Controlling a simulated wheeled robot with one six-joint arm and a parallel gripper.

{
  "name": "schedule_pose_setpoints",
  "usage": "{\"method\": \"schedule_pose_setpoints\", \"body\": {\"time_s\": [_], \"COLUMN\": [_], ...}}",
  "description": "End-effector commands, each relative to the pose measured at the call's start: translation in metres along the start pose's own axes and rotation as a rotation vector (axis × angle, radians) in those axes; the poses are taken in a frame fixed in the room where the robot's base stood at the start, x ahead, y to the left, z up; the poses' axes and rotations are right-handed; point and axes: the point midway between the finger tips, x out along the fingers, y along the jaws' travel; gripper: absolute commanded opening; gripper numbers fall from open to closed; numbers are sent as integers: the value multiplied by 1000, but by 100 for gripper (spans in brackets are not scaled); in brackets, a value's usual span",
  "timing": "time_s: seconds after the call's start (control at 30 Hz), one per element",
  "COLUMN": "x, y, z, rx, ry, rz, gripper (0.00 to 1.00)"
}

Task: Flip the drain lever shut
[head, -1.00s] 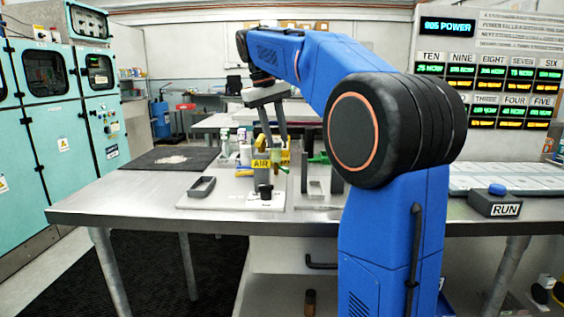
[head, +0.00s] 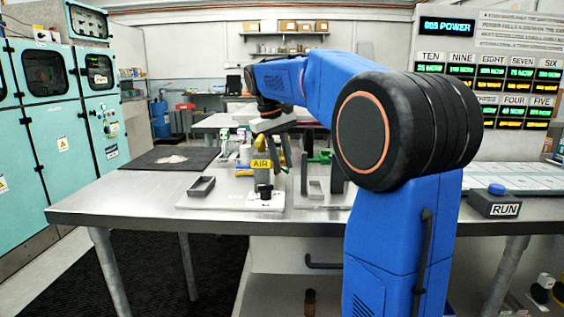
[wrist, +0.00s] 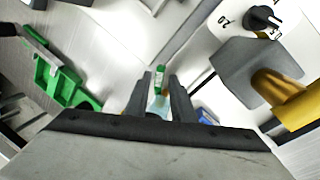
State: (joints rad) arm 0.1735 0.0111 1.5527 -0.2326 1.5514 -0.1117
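My gripper (wrist: 161,80) shows in the wrist view with its two grey fingers apart. A small green-topped thing (wrist: 160,71) shows between the fingertips; I cannot tell its distance or whether it is touched. In the head view my gripper (head: 279,158) hangs over the bench, just behind and right of the AIR label (head: 261,164). I cannot pick out the drain lever for certain. A yellow curved part (wrist: 282,95) on a grey block (wrist: 245,70) is at right in the wrist view. A green bracket (wrist: 68,82) is at left.
A black knob (wrist: 262,18) on a numbered dial is at upper right in the wrist view. The left front of the bench is clear.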

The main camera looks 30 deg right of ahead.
Motion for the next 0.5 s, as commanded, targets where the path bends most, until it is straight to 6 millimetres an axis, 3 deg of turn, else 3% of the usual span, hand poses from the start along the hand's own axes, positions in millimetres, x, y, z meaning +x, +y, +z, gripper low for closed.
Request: {"method": "schedule_pose_setpoints", "body": {"time_s": [0.1,0.5], "x": [0,-1], "y": [0,-4], "z": [0,0], "rx": [0,122], "ry": [0,-29], "rz": [0,0], "gripper": [0,0]}}
